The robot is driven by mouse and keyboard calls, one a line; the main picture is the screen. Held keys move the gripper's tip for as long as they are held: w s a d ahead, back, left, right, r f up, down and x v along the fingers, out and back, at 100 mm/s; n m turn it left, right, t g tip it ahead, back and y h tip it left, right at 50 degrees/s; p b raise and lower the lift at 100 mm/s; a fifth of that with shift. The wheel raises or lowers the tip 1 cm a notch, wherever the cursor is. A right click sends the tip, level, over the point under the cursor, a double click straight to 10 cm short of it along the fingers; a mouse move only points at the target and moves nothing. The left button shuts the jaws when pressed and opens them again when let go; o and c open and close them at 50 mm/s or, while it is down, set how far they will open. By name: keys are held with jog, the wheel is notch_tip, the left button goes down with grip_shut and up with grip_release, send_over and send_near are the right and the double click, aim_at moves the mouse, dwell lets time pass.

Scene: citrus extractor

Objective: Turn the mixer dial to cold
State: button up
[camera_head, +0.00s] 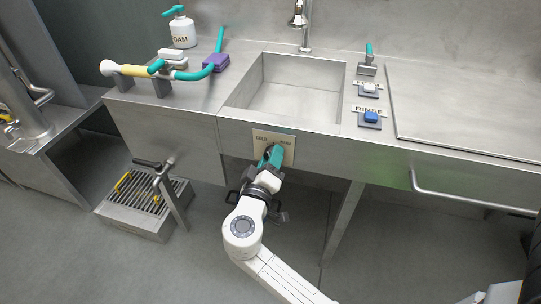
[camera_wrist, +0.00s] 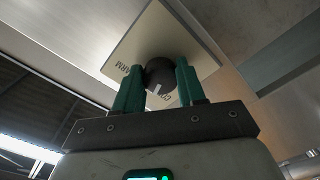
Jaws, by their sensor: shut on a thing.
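The mixer dial (camera_wrist: 158,71) is a dark round knob with a white mark, on a pale plate (camera_wrist: 187,36). In the wrist view the plate's WARM label is left of the knob, and a partly covered label starting with C is below and right. The plate (camera_head: 261,136) also shows in the head view, on the sink's front panel. My gripper (camera_wrist: 160,76) has its two teal fingers shut on the dial, one on each side. In the head view my gripper (camera_head: 272,156) hides the knob. The white mark points toward my gripper's palm in the wrist view.
The sink basin (camera_head: 290,92) is above the plate. Blue and white push buttons (camera_head: 371,117) are right of it. A floor grate (camera_head: 140,205) is lower left, and a bar handle (camera_head: 470,200) is at right.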

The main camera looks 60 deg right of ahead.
jog(key=n+p, duration=0.2)
jog(key=n, duration=0.3)
jog(key=shift+r, duration=0.1)
jog(key=shift+p, duration=0.35)
dwell(0.3)
jog(key=o, duration=1.1)
jog(key=shift+c, duration=0.2)
jog(key=shift+a, duration=0.15)
jog(key=v, duration=1)
jog(key=shift+a, duration=0.3)
jog(key=shift+s, duration=0.1)
